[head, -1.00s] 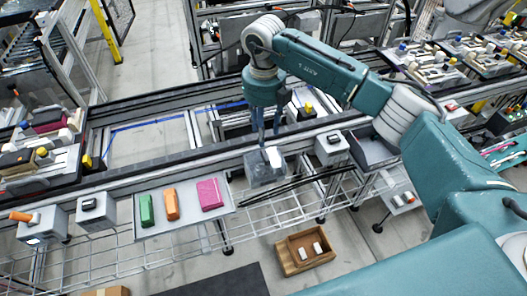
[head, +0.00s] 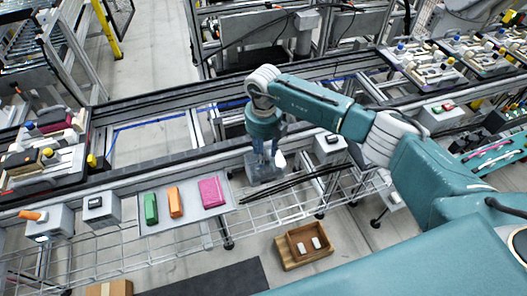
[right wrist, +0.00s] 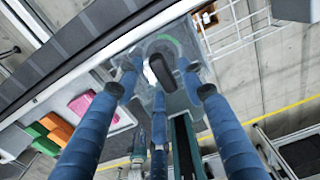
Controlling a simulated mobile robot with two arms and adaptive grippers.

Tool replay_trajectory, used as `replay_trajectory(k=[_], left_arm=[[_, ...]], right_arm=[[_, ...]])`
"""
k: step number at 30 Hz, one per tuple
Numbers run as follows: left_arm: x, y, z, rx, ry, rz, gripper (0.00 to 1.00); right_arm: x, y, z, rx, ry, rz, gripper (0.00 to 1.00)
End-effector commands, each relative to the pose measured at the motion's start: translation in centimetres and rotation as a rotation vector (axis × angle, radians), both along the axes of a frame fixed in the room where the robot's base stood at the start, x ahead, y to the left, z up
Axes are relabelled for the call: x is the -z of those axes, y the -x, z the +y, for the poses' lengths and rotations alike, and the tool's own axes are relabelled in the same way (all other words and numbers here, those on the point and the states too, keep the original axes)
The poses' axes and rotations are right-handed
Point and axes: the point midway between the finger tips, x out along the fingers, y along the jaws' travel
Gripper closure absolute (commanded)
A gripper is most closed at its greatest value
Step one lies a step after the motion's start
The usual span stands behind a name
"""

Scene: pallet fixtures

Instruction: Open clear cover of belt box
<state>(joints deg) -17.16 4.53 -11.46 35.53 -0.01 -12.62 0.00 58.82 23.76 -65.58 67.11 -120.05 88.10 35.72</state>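The belt box (head: 264,168) is a grey box with a see-through cover, on the near side of the conveyor frame in the head view. My right gripper (head: 264,160) hangs over it, pointing down. In the right wrist view, the blue fingers of my right gripper (right wrist: 160,75) are spread, with a gap between their tips. A dark and white rounded part (right wrist: 160,70) shows in that gap, over the clear cover (right wrist: 172,45). Whether the fingers touch the cover cannot be told. My left gripper is not in view.
A panel (head: 187,213) with green, orange and pink blocks lies left of the box. Black belts (head: 290,185) lie right of the box. A wooden tray (head: 303,245) sits below. The conveyor rail (head: 160,180) runs behind.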

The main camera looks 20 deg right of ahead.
Motion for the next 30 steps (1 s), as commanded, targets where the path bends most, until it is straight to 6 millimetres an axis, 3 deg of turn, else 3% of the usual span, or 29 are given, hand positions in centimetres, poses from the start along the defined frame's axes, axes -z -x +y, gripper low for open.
replay_trajectory(k=[1,5,13,24,30], left_arm=[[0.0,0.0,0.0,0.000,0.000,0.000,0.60],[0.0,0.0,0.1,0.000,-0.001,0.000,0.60],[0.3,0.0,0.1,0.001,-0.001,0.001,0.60],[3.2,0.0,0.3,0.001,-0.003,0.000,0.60],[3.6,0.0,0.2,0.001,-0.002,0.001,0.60]], right_arm=[[0.0,0.0,0.0,0.000,0.000,0.000,0.74],[0.0,0.0,0.0,0.000,0.000,0.000,1.00],[0.0,-0.1,-0.8,0.002,0.001,-0.001,1.00],[0.2,-0.5,-9.9,0.005,0.003,-0.003,1.00],[-0.1,-0.5,-11.9,0.002,0.000,-0.003,1.00]])
